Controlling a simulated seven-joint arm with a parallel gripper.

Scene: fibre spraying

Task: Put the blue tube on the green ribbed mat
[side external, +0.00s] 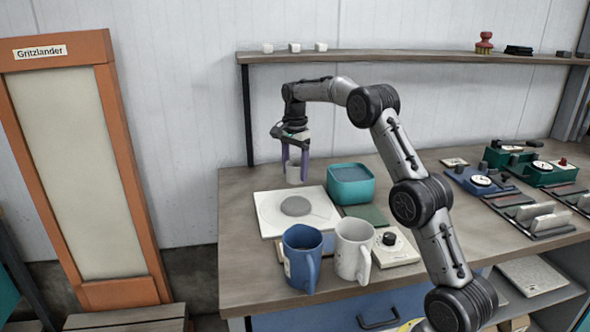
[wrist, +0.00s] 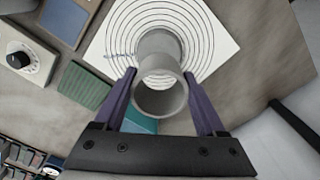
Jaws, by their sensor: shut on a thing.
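My gripper (side external: 294,168) has its two purple fingers shut on a short, open-ended grey tube (side external: 293,174), which also shows between the fingers in the wrist view (wrist: 160,97). The tube looks pale grey, not blue; I see no blue tube in either view. It is held upright above the white plate with concentric rings (wrist: 108,45), apart from it. A grey round patch (side external: 295,206) lies on the plate below. The green ribbed mat (side external: 367,215) is bare where visible, right of the plate; it also shows in the wrist view (wrist: 87,95).
A teal bowl (side external: 351,184) stands behind the mat. A blue mug (side external: 301,257) and a white mug (side external: 353,248) stand in front. A box with a black dial (side external: 395,247) sits right of them. A dark blue flat rectangle (wrist: 66,18) shows in the wrist view.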

